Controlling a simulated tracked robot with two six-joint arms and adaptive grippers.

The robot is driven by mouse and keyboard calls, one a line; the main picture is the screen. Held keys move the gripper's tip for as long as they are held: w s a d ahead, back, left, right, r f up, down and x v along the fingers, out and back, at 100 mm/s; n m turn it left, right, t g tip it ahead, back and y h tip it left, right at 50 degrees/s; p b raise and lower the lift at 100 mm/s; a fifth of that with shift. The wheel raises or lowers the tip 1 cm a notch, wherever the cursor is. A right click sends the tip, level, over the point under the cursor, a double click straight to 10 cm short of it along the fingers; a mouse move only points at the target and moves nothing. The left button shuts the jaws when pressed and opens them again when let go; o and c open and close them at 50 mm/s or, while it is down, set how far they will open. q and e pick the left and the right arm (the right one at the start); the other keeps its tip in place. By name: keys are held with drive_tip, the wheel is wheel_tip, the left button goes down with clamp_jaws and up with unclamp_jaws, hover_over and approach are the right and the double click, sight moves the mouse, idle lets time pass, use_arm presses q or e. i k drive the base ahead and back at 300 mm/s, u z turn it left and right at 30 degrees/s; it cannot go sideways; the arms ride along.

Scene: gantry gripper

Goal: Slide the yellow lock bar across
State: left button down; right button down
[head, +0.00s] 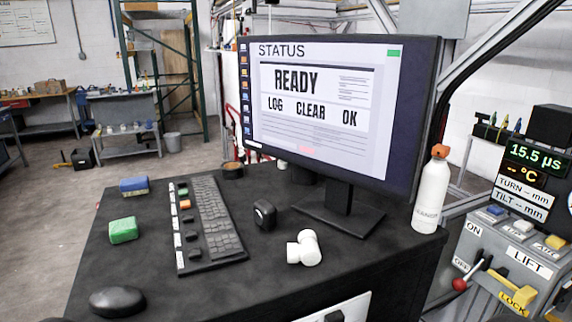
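The yellow lock bar (525,294) is at the lower right, on the front of a grey control box (480,262). A yellow label reading LOCK (513,305) sits just below and beside it. The bar is small and close to the bottom edge of the picture, so its exact position in its track cannot be told. Neither of my grippers shows in the head view.
A black desk (160,270) holds a monitor (335,110), keyboard (215,215), mouse (117,301), white pipe fitting (304,249) and white bottle (431,195).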

sight(523, 296)
drive_tip(key=z, duration=0.05)
drive_tip(key=k, duration=0.5)
drive_tip(key=z, duration=0.25)
drive_tip(key=i, duration=0.5)
drive_tip(key=z, duration=0.95)
